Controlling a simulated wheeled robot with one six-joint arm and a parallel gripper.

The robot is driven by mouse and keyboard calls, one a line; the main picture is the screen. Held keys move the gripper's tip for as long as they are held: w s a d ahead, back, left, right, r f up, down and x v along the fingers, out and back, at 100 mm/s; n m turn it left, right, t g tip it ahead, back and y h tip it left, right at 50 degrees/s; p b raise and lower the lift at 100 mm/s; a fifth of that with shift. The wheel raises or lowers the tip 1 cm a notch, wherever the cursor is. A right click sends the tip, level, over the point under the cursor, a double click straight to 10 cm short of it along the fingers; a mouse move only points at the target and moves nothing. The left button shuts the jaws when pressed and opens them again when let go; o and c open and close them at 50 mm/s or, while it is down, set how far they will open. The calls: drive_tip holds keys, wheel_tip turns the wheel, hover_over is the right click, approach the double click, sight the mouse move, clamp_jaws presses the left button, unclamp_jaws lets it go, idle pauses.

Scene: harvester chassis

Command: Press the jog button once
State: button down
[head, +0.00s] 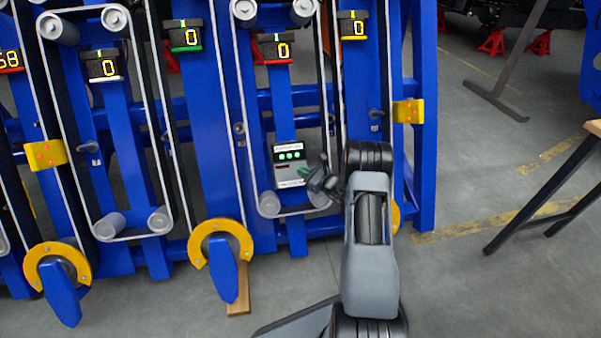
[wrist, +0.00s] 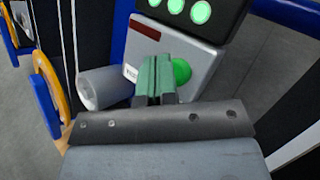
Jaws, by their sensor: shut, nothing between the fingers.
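A grey control box (head: 289,172) with a dark top part is mounted low on the blue frame in the head view. In the wrist view the box (wrist: 196,54) fills the upper middle. A round green button (wrist: 182,70) on its grey face shows just right of my fingertips; its left part is hidden behind them. No label on it is readable, so I take it as the jog button. My gripper (wrist: 155,75) has green fingers, shut and empty, pointing at the box face. In the head view my gripper (head: 305,172) is at the box's right edge. Contact cannot be told.
Three lit green round lights (wrist: 176,8) sit on the box's dark top part. A grey roller (wrist: 101,88) lies left of my fingers in the wrist view. Yellow rings (head: 221,243) stick out low on the frame. The floor to the right is clear before a table (head: 548,200).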

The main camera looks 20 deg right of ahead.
idle(0.4)
drive_tip(key=shift+w+d+f+b, duration=0.1)
drive_tip(key=shift+w+f+b, duration=0.2)
drive_tip(key=shift+b, duration=0.2)
drive_tip(key=shift+s+r, duration=0.1)
drive_tip(key=shift+r, duration=0.1)
drive_tip(key=shift+s+r, duration=0.1)
drive_tip(key=shift+s, duration=0.15)
drive_tip(key=s+a+r+p, duration=0.1)
drive_tip(key=s+r+p, duration=0.2)
drive_tip(key=s+p, duration=0.1)
drive_tip(key=shift+s, duration=0.55)
drive_tip(key=shift+a, duration=0.1)
idle(0.4)
